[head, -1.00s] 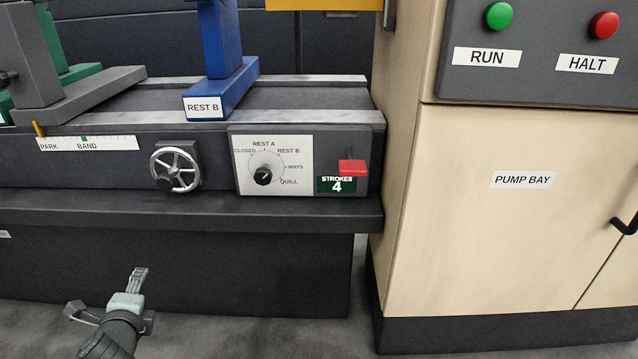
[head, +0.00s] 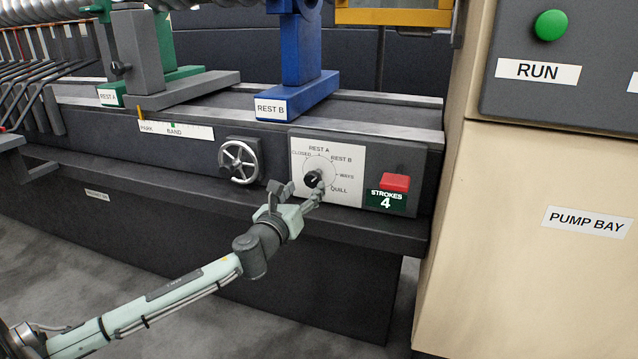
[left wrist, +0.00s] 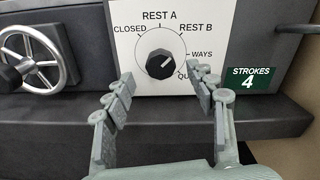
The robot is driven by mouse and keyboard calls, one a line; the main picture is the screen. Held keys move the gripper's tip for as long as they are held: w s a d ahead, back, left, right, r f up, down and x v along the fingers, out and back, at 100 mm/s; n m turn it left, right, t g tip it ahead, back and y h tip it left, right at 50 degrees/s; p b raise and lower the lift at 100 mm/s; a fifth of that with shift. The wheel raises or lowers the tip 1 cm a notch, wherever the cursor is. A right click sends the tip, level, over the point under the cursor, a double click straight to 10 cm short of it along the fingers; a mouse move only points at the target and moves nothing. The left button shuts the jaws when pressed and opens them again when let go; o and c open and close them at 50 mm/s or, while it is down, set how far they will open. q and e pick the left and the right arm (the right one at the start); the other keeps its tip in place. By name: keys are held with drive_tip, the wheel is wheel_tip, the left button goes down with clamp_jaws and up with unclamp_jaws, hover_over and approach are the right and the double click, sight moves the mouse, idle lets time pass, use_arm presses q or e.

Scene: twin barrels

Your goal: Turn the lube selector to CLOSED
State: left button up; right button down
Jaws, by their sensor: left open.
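The lube selector is a black round knob (head: 314,179) on a white dial plate (head: 347,195) on the front of the dark machine bed. In the left wrist view the knob (left wrist: 160,64) is ringed by the labels CLOSED, REST A, REST B, WAYS and QUILL. Its pale mark seems to point up and right, towards the REST B to WAYS side; the exact setting is hard to tell. My left gripper (head: 297,193) is open and empty in front of the plate. In the wrist view its fingers (left wrist: 161,80) spread either side below the knob, apparently not touching it.
A spoked handwheel (head: 240,161) sits left of the dial. A red block (head: 396,182) and a STROKES 4 sign (head: 387,200) are to its right. A bed ledge (head: 350,229) juts out below. The beige pump bay cabinet (head: 520,240) stands at the right.

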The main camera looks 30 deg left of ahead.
sight(311, 181)
use_arm(q)
drive_tip(key=x, duration=0.5)
drive_tip(key=shift+w, duration=0.1)
drive_tip(key=c, duration=1.2)
